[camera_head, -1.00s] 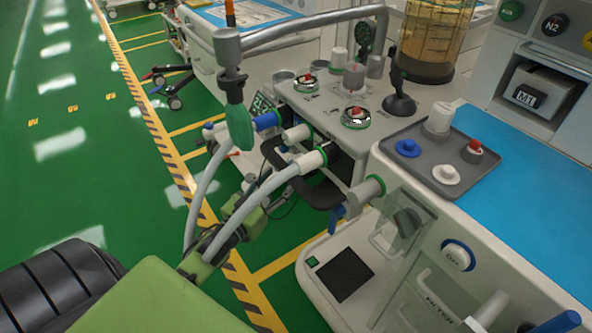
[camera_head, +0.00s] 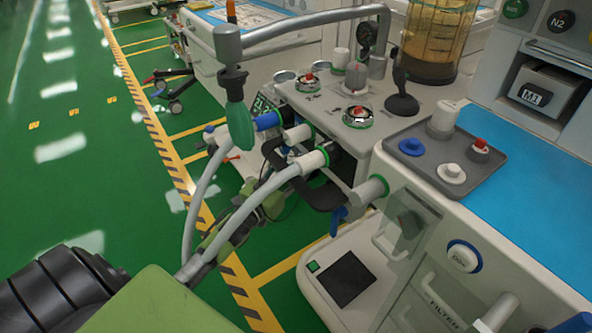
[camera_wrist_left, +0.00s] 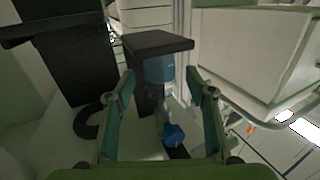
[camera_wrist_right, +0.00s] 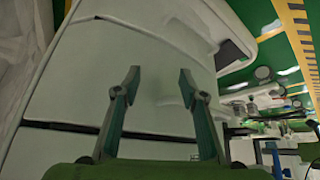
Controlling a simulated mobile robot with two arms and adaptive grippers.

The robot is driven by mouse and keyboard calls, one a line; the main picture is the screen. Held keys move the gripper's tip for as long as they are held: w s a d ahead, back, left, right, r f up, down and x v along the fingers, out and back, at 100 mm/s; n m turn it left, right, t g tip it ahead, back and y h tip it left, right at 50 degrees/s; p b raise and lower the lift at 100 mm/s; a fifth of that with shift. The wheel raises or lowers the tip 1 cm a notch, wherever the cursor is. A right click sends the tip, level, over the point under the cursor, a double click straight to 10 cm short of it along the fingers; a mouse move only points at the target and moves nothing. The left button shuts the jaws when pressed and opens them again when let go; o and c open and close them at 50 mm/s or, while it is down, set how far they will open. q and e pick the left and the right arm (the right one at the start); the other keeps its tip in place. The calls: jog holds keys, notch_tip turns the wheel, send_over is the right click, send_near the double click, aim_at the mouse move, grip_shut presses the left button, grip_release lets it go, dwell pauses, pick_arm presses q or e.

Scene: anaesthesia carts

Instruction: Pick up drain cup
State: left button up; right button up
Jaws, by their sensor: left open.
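In the left wrist view, a translucent bluish cup (camera_wrist_left: 160,68), which looks like the drain cup, hangs under a black plate. A blue knob (camera_wrist_left: 174,134) shows below it, closer to me. My left gripper (camera_wrist_left: 161,88) is open, its fingers spread on either side of the cup and knob, with nothing held. In the head view my left gripper (camera_head: 268,203) is partly hidden behind the hoses near the cart's side; the cup is not clearly visible there. My right gripper (camera_wrist_right: 159,78) is open and empty in front of a pale panel.
Two grey hoses (camera_head: 245,207) and a black curved handle (camera_head: 318,193) crowd the left arm. A green breathing bag (camera_head: 239,124) hangs above. A grey tray (camera_head: 427,170) with small caps sits on the cart. The green floor (camera_head: 75,190) at left is clear.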

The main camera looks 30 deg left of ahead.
pick_arm(q)
jog(key=c, duration=1)
